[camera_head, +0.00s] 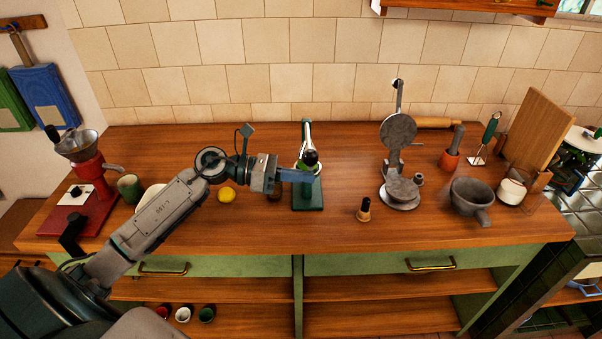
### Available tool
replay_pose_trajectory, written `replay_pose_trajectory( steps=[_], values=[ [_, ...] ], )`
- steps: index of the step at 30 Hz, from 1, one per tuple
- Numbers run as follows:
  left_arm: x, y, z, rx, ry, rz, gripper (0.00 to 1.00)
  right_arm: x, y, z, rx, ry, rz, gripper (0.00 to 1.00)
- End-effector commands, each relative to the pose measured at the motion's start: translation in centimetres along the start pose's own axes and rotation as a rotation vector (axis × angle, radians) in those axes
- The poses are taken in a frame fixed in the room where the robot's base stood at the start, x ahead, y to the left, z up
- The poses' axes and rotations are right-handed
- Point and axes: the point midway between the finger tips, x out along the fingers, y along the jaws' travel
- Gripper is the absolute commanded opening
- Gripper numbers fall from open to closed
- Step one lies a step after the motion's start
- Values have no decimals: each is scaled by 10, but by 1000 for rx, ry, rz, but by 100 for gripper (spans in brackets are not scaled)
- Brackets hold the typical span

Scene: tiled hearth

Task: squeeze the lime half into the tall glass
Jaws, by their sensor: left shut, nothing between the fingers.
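A press with a green base (307,200) and a pale upright lever (305,132) stands near the middle of the counter. My left gripper (308,177) is shut and empty, and its fingers lie across the front of the press, hiding its middle. I cannot tell whether they touch it. A black knob (310,157) shows just above the fingers. I cannot make out the lime half or the tall glass. A yellow round fruit (227,194) lies on the counter below my left wrist. My right gripper is not in view.
Right of the press are a small black-topped stamp (364,210), a grey metal tortilla-type press (398,135) and a stone mortar (472,195). The front middle counter is clear.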

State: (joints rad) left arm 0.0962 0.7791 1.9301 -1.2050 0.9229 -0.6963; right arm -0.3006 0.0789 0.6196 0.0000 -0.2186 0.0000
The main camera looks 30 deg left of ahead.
Motion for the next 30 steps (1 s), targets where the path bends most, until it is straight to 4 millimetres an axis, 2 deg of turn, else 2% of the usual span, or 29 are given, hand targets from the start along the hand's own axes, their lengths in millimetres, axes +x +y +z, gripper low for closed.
replay_pose_trajectory(
  steps=[5, 9, 15, 25, 30],
  values=[
    [0, 0, 1, 2, 0, 0, 0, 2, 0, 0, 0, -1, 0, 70],
    [-3, -3, 18, 8, 0, 1, 0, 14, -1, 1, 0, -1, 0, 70],
    [-5, -7, 35, 2, -1, 0, 0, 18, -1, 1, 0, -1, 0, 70],
    [-5, -7, 34, 1, -1, 0, 0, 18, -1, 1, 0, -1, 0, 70],
    [-4, -1, 22, 0, 0, 1, 0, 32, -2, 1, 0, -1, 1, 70]
  ],
)
